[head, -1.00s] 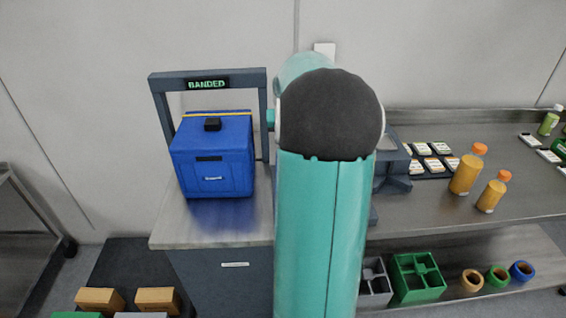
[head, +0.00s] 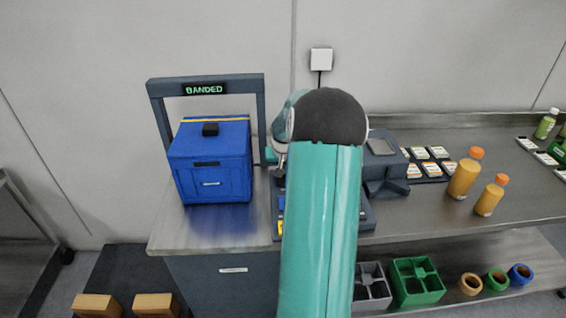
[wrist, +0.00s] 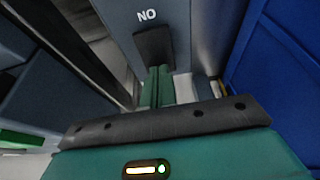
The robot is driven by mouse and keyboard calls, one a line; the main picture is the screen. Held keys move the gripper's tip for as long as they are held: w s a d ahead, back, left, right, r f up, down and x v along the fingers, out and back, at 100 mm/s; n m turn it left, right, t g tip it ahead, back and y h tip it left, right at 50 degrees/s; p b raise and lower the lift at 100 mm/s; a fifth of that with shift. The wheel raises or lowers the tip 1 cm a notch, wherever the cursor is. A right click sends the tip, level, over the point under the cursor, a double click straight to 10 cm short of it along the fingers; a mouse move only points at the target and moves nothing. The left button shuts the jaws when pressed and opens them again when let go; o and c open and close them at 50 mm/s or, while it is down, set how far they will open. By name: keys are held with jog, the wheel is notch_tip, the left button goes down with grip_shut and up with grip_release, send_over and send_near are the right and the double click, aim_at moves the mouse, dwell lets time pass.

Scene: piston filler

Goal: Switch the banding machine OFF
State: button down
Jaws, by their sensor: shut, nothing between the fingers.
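The banding machine (head: 155,125) is a dark grey arch on the bench at left, its display (head: 205,89) reading BANDED. A blue box (head: 210,170) with a yellow band around its top stands in the arch. In the wrist view a dark switch (wrist: 153,45) sits on a grey panel beside lettering that reads as an upside-down ON. My gripper (wrist: 157,75) is shut and empty, its green fingertips at the switch's near edge; I cannot tell whether they touch. In the head view my arm hides most of the gripper and the switch.
The blue box also fills the right of the wrist view (wrist: 285,70), close beside the fingers. A grey device (head: 385,150) stands right of my arm. Bottles (head: 465,175) and small labelled packs (head: 428,165) stand farther right.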

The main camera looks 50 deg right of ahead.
aim_at(283, 181)
jog(key=shift+f, duration=0.1)
jog(key=shift+f, duration=0.25)
dwell(0.4)
jog(key=shift+s+a+r, duration=0.15)
jog(key=shift+s+a, duration=0.35)
jog(key=shift+a, duration=0.05)
jog(key=shift+r, duration=0.1)
jog(key=shift+w+r, duration=0.15)
jog(key=shift+r, duration=0.4)
notch_tip(283, 181, up, 13)
jog(key=shift+s+a+f, duration=0.15)
jog(key=shift+s+a, duration=0.1)
jog(key=shift+s, duration=0.1)
